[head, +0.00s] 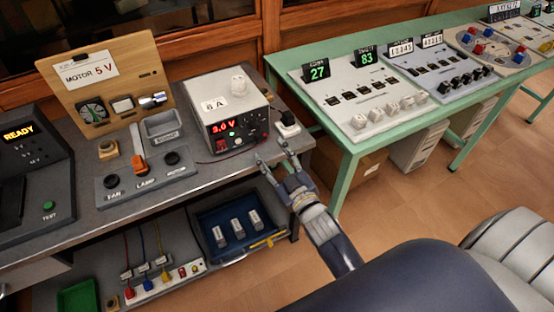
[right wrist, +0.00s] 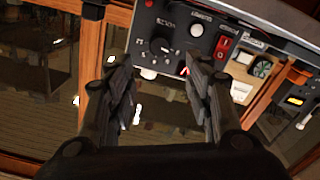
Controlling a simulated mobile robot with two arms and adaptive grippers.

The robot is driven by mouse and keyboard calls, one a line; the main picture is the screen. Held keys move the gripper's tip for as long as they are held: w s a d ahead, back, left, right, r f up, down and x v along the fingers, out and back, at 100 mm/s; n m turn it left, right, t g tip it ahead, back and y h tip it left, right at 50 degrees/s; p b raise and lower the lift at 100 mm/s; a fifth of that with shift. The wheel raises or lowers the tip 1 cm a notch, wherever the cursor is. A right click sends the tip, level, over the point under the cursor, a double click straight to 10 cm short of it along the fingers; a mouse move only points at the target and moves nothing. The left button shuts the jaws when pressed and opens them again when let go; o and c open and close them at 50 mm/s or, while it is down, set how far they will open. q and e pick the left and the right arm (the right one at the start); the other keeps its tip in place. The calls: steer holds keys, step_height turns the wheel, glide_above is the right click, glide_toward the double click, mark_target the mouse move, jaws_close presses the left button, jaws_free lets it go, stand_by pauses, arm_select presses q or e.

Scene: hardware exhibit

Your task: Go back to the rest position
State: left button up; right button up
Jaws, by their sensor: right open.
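My right gripper (head: 277,163) is near the front right corner of the grey bench, beside the power supply (head: 228,112) with the red 3.0 V readout. Its fingers are spread and nothing is between them. In the right wrist view the two fingers of my right gripper (right wrist: 160,80) stand apart, with a dark panel (right wrist: 185,40) of knobs and a red switch beyond them. My left gripper is not in view.
The grey bench (head: 75,228) carries a wooden MOTOR board (head: 120,58), a FAN/LAMP/MOTOR switch panel (head: 150,183) and a READY console (head: 25,170). A blue tray (head: 208,218) is below. A green table (head: 345,150) stands right. Floor (head: 420,200) shows between it and me.

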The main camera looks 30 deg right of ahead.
steer(key=shift+s, duration=0.85)
steer(key=shift+f, duration=0.1)
